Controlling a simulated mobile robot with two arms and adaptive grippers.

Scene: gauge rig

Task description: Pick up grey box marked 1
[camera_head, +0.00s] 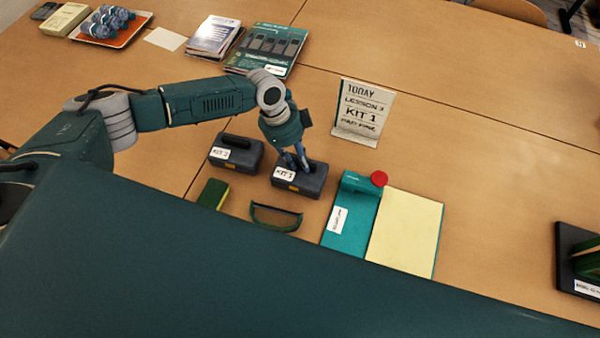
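Two dark grey boxes with white labels stand on the table in the middle. The right one (313,184) has a small label that seems to read KIT 1. The other box (246,158), up and left of it, seems to read KIT 2 and has a dark handle on top. My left gripper (297,162) points down at the top of the KIT 1 box, its bluish fingers at the handle area. The fingers hide that handle, and I cannot tell whether they are closed on it. The box looks level on the table. My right gripper is out of view.
A sign (362,112) reading KIT 1 stands behind. A green and yellow sponge (213,194), a green-black handle-shaped item (275,217) and a teal clipboard-like folder (345,232) with yellow paper (405,230) lie nearby. Books (266,48) lie at the back. The table's right side is mostly clear.

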